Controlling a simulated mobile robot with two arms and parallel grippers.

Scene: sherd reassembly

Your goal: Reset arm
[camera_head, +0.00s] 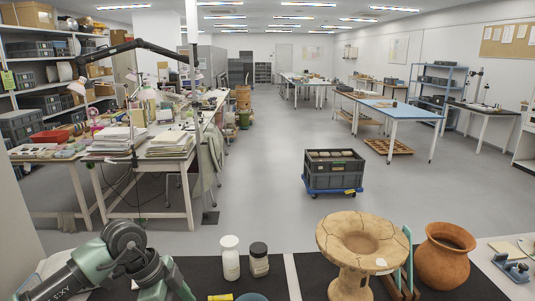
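My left arm (125,255) comes in at the lower left, bent over the near table; its gripper fingers are not visible. My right arm and gripper are not in view. A tan, cracked pedestal vessel (345,240) with a wide flat rim stands upright on the near table, right of centre. A pale chip-like patch shows on its rim. A round orange-brown jar (442,262) with an open mouth stands to its right. A teal and brown upright piece (405,270) shows between them, partly hidden; I cannot tell what it is.
A white bottle (230,262) and a dark-lidded jar (258,262) stand near my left arm. A yellow item (220,297) lies at the bottom edge. A blue tool (512,268) is at the far right. A grey crate (335,178) sits on the floor beyond the table.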

